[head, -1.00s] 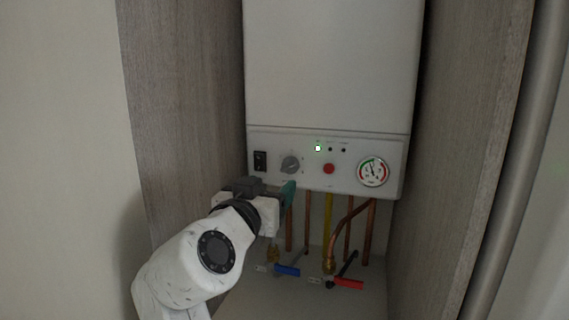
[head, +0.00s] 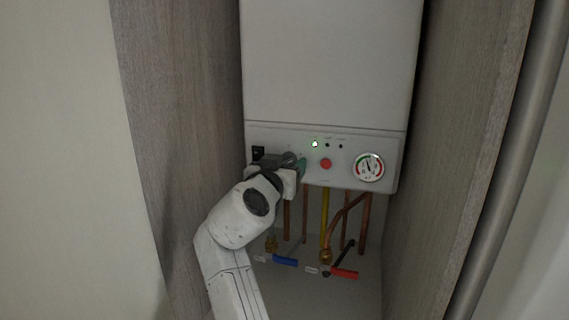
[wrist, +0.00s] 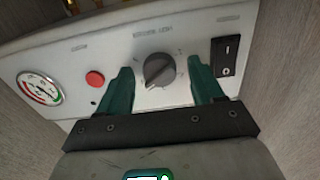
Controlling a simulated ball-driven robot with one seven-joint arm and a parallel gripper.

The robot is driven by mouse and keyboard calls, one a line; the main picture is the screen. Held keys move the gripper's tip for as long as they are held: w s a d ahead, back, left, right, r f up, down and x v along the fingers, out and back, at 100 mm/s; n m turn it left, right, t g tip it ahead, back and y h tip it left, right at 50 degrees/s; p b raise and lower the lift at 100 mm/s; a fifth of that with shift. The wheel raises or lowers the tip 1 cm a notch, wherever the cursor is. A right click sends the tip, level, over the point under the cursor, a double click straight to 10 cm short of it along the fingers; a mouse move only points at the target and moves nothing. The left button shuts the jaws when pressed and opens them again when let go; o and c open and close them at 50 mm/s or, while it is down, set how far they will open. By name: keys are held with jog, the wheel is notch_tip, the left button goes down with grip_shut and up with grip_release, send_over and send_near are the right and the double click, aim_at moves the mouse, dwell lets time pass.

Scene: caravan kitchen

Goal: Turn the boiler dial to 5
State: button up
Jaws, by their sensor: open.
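The boiler dial (wrist: 159,70) is a dark grey round knob with a raised grip bar on the white boiler panel. In the wrist view it sits between the two green fingers of my gripper (wrist: 162,84), which are open, one on each side with gaps to the knob. In the head view my gripper (head: 286,164) is at the panel and covers most of the dial (head: 289,157). The scale marks around the dial are too small to read.
Beside the dial are a black rocker switch (wrist: 226,56), a red button (wrist: 95,78) and a pressure gauge (wrist: 40,89). Copper pipes and blue (head: 285,261) and red (head: 344,273) valve handles are below. Wooden side walls flank the boiler (head: 330,70).

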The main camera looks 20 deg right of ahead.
jog(key=shift+c, duration=0.3)
jog(key=c, duration=1)
jog(key=shift+f+m+b, duration=0.2)
jog(key=shift+m+b, duration=0.1)
jog(key=shift+b, duration=0.8)
jog(key=shift+r+m+b, duration=0.2)
jog(key=shift+m+b, duration=5.4)
jog(key=shift+b, duration=2.45)
